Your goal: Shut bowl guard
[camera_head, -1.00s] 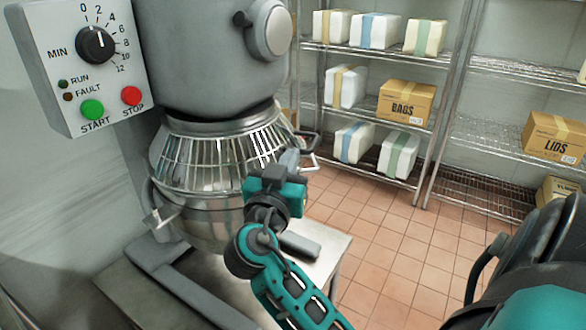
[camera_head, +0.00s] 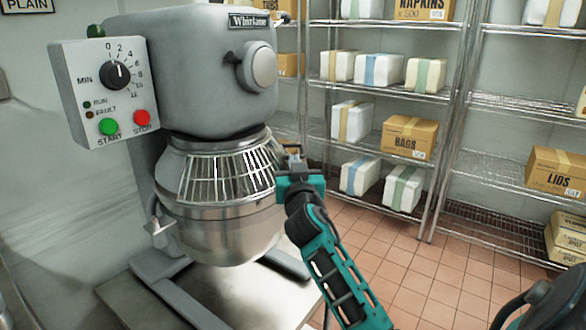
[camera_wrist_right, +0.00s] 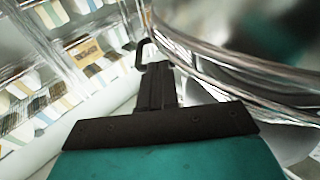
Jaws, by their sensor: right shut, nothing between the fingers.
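The bowl guard (camera_head: 228,176) is a flared cage of metal wires around the top of the steel mixing bowl (camera_head: 225,233), under the grey mixer head (camera_head: 205,75). Its wires show across the front and right; its far side is hidden, and I cannot tell whether it is fully closed. My right gripper (camera_head: 291,152) is shut and empty at the guard's right edge; contact is unclear. In the right wrist view the gripper (camera_wrist_right: 153,72) is beside curved metal rims (camera_wrist_right: 245,75). My left gripper is not in view.
The control box (camera_head: 105,92) with dial and green and red buttons is at the left. Wire shelves (camera_head: 455,98) with boxes and packs stand behind and to the right. The tiled floor (camera_head: 400,262) is clear.

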